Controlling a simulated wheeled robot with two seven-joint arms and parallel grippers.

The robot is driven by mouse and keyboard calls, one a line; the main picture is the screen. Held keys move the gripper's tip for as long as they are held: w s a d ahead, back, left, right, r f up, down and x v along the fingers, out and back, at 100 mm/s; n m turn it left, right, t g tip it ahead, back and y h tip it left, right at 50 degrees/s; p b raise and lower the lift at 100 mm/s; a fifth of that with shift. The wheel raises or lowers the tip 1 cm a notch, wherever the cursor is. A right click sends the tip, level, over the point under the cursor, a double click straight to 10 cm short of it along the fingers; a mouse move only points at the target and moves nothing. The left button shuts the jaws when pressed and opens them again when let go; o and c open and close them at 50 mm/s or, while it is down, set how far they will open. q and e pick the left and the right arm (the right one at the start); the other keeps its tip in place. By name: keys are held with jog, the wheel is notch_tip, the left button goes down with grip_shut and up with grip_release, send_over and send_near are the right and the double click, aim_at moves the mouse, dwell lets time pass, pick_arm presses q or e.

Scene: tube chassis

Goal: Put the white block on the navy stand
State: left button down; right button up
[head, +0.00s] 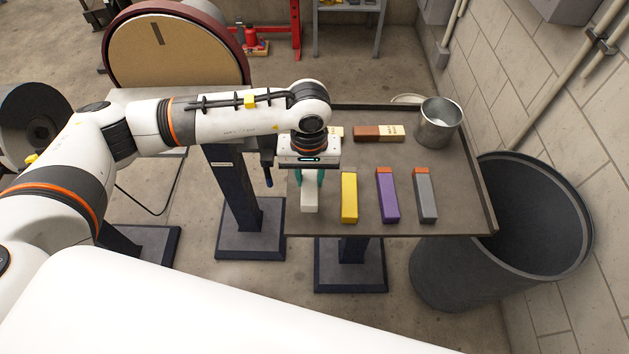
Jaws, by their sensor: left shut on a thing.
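My left gripper (309,176) reaches down over the left part of the dark table, its teal fingers shut on the white block (309,198). The block points toward the table's front edge; I cannot tell whether it touches the tabletop. Its far end is hidden under the gripper. No stand shows clearly on the tabletop. Dark navy pedestals with square feet stand on the floor, one left of the table (235,190) and one under it (350,268). I cannot tell whether either is the navy stand. My right gripper is not in view.
Behind are a brown and cream block (378,132) and a metal pot (438,125). A dark bin (450,270) stands at the right.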

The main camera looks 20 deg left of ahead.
aim_at(310, 188)
pick_arm(q)
jog(key=shift+f, duration=0.65)
notch_tip(310, 188, down, 3)
jog(key=shift+p, duration=0.55)
jog(key=shift+f, duration=0.1)
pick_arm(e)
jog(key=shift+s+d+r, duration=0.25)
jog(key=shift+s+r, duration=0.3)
pick_arm(q)
jog(key=shift+f+b, duration=0.15)
jog(key=shift+b, duration=0.15)
jog(key=c, duration=1.1)
grip_release()
jog(key=shift+o, duration=0.2)
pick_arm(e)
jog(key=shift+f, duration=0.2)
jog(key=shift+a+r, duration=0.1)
